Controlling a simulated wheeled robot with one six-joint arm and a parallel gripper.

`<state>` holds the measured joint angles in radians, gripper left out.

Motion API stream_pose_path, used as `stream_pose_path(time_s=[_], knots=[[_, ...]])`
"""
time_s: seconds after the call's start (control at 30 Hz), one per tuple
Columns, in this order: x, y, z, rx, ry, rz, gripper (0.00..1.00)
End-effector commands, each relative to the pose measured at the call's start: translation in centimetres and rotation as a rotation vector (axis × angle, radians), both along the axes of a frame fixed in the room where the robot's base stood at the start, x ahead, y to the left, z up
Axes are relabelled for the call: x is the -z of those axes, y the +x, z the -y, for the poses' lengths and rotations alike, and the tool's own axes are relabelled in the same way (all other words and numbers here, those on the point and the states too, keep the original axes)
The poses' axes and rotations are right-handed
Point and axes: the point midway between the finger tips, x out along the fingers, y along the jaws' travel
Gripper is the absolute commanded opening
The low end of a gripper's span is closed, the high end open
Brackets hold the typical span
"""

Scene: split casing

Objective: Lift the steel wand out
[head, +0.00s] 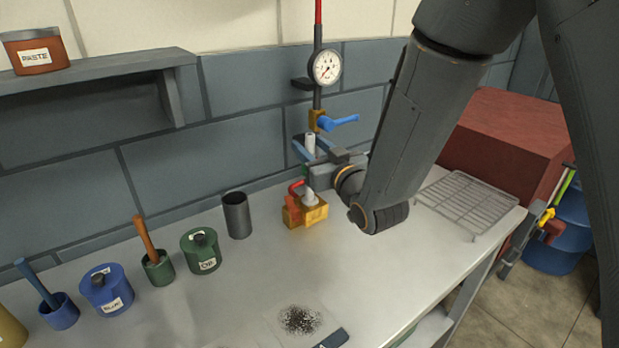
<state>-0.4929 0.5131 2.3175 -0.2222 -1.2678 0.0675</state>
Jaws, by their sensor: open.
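A small brass-yellow block (311,215) sits on the bench near the wall, with a red lever (296,188) on its left. A rounded light-grey piece (309,198) stands in its top. Above it, a short pale upright cylinder (310,145) shows by my gripper's fingers. I cannot tell whether these grey parts are the steel wand or part of the pipe line. My gripper (310,149) is open, above the block and pointing toward the wall. The blue-grey fingers are near the pale cylinder; contact cannot be made out. My gripper's body hides what lies behind it.
A pipe with a gauge (326,67) and a blue-handled valve (340,122) rises close behind my gripper. A dark cup (237,215), a green pot (201,251) and a blue pot (106,290) stand left. A wire rack (466,203) lies right. The front middle holds dark grains (300,320).

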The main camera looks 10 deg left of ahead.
Motion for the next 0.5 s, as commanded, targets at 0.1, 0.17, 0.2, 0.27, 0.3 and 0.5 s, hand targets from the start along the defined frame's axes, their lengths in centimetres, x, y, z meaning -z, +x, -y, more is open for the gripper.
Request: stream_pose_path(time_s=[0.1,0.17,0.2,0.27,0.3,0.5], knots=[[-0.3,0.9,-0.6,0.002,-0.001,-0.001,0.4],[-0.5,1.5,-1.1,0.002,-0.001,-0.001,0.4],[-0.5,1.9,-1.5,0.002,-0.001,-0.002,0.4],[-0.7,2.5,-2.0,0.002,-0.001,-0.001,0.4],[-0.6,2.9,-2.4,0.001,-0.001,-0.001,0.4],[-0.4,4.0,-3.4,0.0,-0.001,-0.002,0.4]])
